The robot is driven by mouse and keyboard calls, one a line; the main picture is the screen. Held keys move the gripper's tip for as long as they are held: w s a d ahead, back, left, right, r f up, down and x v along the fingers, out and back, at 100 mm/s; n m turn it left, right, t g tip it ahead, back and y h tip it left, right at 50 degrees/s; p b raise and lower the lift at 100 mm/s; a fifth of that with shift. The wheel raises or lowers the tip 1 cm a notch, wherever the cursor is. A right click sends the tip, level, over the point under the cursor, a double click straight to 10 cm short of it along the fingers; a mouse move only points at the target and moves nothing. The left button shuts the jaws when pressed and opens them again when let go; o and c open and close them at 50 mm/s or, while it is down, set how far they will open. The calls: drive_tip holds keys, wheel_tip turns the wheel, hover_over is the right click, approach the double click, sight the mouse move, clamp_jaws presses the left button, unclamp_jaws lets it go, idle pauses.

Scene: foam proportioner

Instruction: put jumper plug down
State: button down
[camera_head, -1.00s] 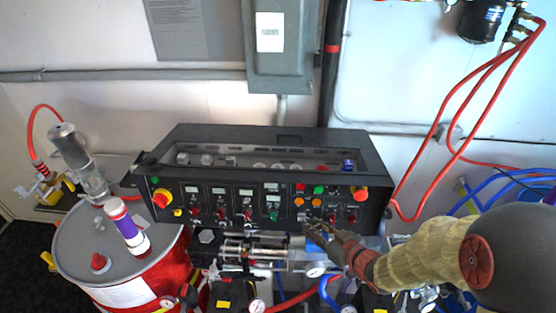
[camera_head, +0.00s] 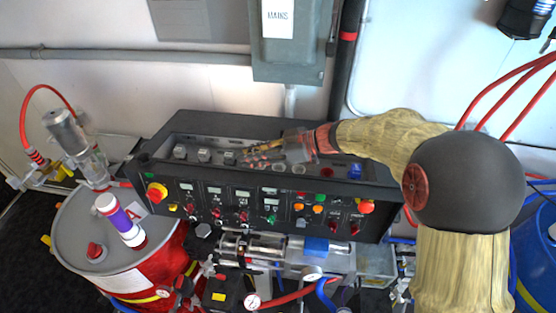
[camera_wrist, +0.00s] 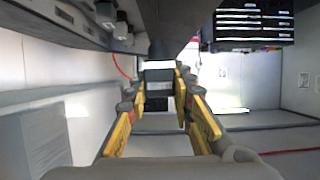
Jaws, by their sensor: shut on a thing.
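My gripper (camera_head: 256,156) is over the recessed top tray of the black control console (camera_head: 150,172), reaching in from the right. In the wrist view my gripper (camera_wrist: 161,92) has its yellow-padded fingers closed on a small grey and black block, which I take as the jumper plug (camera_wrist: 157,75). In the head view the plug cannot be told apart from the fingertips and the grey pieces beside them. Whether it touches the tray cannot be told.
Grey blocks (camera_head: 203,155) stand in the tray left of my gripper. Pale round pieces, a red piece (camera_head: 326,172) and a blue piece (camera_head: 354,171) lie to the right. A red drum (camera_head: 165,262) stands at left; a grey mains box (camera_head: 292,55) hangs behind.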

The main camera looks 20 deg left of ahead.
drive_tip(key=w+f, duration=0.2)
drive_tip(key=w, duration=0.1)
drive_tip(key=w+d+f+p, duration=0.1)
drive_tip(key=w+f, duration=0.2)
drive_tip(key=w, duration=0.1)
drive_tip(key=w+d+f, duration=0.1)
drive_tip(key=w+f, duration=0.1)
drive_tip(key=w, duration=0.2)
drive_tip(key=shift+d+f+p, duration=0.25)
drive_tip(key=shift+f+p, duration=0.1)
drive_tip(key=shift+f, duration=0.05)
drive_tip(key=shift+w+d+f, duration=0.1)
drive_tip(key=shift+w+f, duration=0.1)
drive_tip(key=shift+f, duration=0.35)
drive_tip(key=shift+w+f+p, duration=0.1)
drive_tip(key=shift+f+p, duration=0.45)
drive_tip(key=shift+f, duration=1)
drive_tip(key=c, duration=1.9)
unclamp_jaws()
drive_tip(key=shift+o, duration=1.3)
drive_tip(key=shift+o, duration=0.4)
